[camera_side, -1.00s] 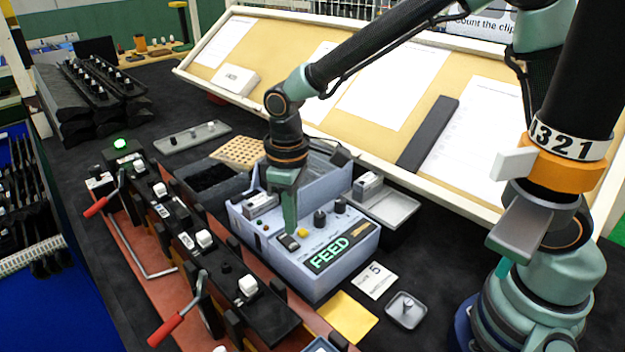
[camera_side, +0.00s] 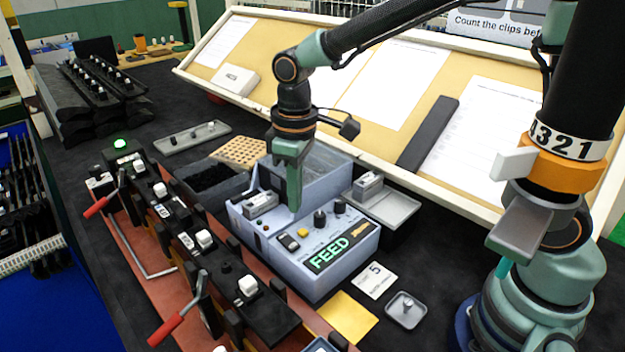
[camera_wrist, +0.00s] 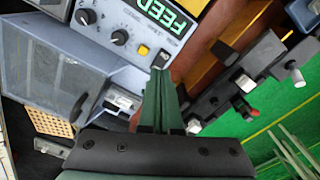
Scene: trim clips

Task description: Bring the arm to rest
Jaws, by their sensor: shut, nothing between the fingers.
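My gripper (camera_side: 294,203) is shut and empty, its green fingers pointing down over the back of the control panel of the pale blue FEED box (camera_side: 287,262). The fingertips appear just above the panel, behind the black rocker switch (camera_side: 289,243) and the yellow button (camera_side: 303,232). I cannot tell the exact gap. In the wrist view the closed fingers (camera_wrist: 160,68) run up the middle of the picture, with the panel (camera_wrist: 125,20) and its knobs beyond the tips.
A rail of black fixtures with white clips and red-handled levers (camera_side: 180,322) runs along the left of the box. A grey tray (camera_side: 392,208) stands to its right. A tilted board (camera_side: 375,110) with papers rises behind. A yellow card (camera_side: 347,318) lies in front.

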